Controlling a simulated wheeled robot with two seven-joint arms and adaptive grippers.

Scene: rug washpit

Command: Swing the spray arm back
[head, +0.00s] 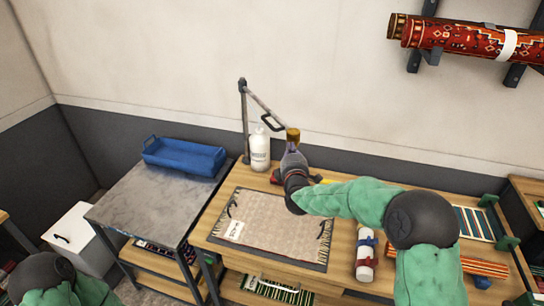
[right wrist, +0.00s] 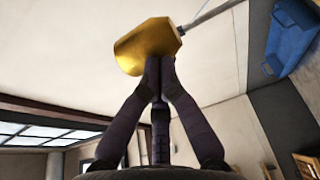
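The spray arm (head: 262,103) is a grey bar on an upright post (head: 244,120) behind the workbench. It slopes down toward the right, with a black loop handle (head: 272,122) and a brass head (head: 293,134) at its end. The brass head (right wrist: 148,45) also shows large in the right wrist view. My right gripper (head: 292,148) is just below the brass head. In the right wrist view its fingertips (right wrist: 158,62) are together at the head's lower edge; nothing shows between them, and I cannot tell whether they touch it. My left gripper is out of view.
A white bottle (head: 260,150) stands near the post. A small rug (head: 275,225) lies on the bench (head: 207,232). A blue tray (head: 185,157) sits on the grey table (head: 150,205) at left. Rolled rugs (head: 470,40) hang on the wall at upper right.

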